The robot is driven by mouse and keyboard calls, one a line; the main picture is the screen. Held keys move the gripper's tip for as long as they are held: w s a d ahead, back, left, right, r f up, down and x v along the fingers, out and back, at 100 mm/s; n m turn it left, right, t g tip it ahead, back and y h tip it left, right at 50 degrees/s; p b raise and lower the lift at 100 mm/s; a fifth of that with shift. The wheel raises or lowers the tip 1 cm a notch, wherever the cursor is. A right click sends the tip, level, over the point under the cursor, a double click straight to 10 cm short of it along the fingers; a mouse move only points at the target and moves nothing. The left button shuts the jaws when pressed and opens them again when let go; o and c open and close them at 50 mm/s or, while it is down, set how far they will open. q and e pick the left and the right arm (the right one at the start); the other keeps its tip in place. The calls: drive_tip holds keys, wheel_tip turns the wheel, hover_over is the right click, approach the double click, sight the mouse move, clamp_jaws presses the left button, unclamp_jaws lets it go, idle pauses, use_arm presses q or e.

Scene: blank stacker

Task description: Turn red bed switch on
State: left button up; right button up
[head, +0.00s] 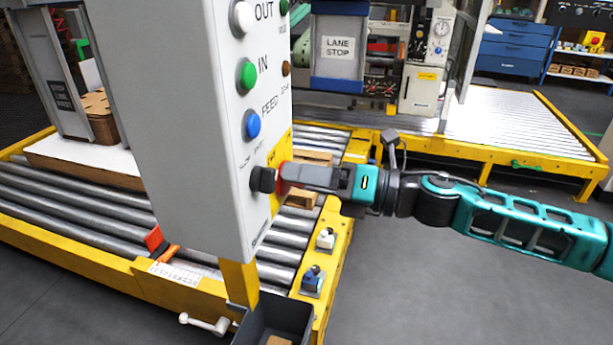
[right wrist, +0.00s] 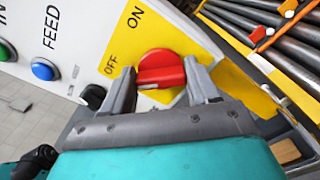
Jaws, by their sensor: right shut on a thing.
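The red bed switch (right wrist: 160,70) is a rotary knob on a yellow plate (right wrist: 128,42) on the grey control post (head: 180,110). The plate carries the words OFF and ON, both on the knob's left in the right wrist view. The knob's grip bar lies roughly level in that view; I cannot tell which word it points to. My right gripper (right wrist: 165,90) is shut on the red switch, one finger on each side. In the head view the right gripper (head: 283,178) reaches the post from the right and hides most of the switch. My left gripper is not in view.
A roller conveyor (head: 100,215) runs behind the post. A dark bin (head: 275,325) is below. The floor at right is clear.

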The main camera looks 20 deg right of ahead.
drive_tip(key=shift+c, duration=0.7)
use_arm(q)
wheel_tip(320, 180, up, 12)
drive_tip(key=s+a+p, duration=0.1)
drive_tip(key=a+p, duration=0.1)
drive_tip(key=p, duration=1.4)
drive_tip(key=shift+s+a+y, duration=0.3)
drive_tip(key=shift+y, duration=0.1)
use_arm(e)
drive_tip(key=shift+f+m, duration=0.2)
drive_tip(key=shift+m, duration=4.25)
drive_tip(key=shift+f+m, duration=0.2)
drive_tip(key=shift+m, duration=4.25)
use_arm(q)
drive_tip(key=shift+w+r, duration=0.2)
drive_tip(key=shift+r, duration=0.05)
use_arm(e)
drive_tip(key=o, duration=1)
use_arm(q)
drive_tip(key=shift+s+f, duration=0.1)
use_arm(e)
drive_tip(key=shift+o, duration=0.3)
